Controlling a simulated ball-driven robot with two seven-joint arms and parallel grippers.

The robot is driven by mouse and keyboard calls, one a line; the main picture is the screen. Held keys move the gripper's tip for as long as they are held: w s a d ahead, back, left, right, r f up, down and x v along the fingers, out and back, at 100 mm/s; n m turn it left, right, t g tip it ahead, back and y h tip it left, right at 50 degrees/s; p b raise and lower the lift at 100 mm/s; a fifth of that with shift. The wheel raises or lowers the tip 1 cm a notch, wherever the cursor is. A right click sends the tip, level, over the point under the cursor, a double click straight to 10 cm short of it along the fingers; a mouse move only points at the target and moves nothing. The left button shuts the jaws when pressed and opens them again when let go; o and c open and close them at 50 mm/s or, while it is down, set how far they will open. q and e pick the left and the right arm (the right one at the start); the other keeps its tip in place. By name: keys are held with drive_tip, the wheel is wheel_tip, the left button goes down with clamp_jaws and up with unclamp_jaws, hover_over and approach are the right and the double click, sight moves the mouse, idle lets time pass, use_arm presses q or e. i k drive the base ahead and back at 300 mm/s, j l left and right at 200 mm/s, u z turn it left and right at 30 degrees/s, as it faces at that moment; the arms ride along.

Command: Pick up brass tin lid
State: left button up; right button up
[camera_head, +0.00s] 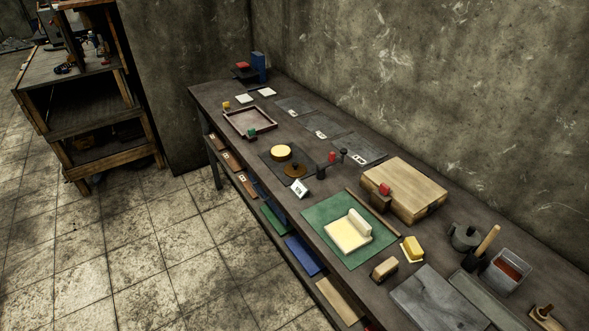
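A small round brass-brown piece with a raised middle, which looks like the brass tin lid (294,170), lies at the front right of a dark mat (268,158) on the long workbench. Just behind it and to its left stands a round pale-yellow-topped piece (281,151), perhaps the open tin; its contents are too small to tell. Neither of my grippers is in view.
The workbench (212,94) runs along the wall. A shallow tray (232,121) is left of the mat. A dark stand with a red part (332,157) is close on the right. A green mat (318,222) and wooden box (404,185) lie further right. Floor in front is clear.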

sight(296, 169)
drive_tip(key=i+j, duration=0.2)
drive_tip(key=i+j+z, duration=0.15)
drive_tip(key=j, duration=0.3)
drive_tip(key=i+j, duration=0.25)
drive_tip(key=j+z, duration=0.05)
drive_tip(key=j, duration=0.05)
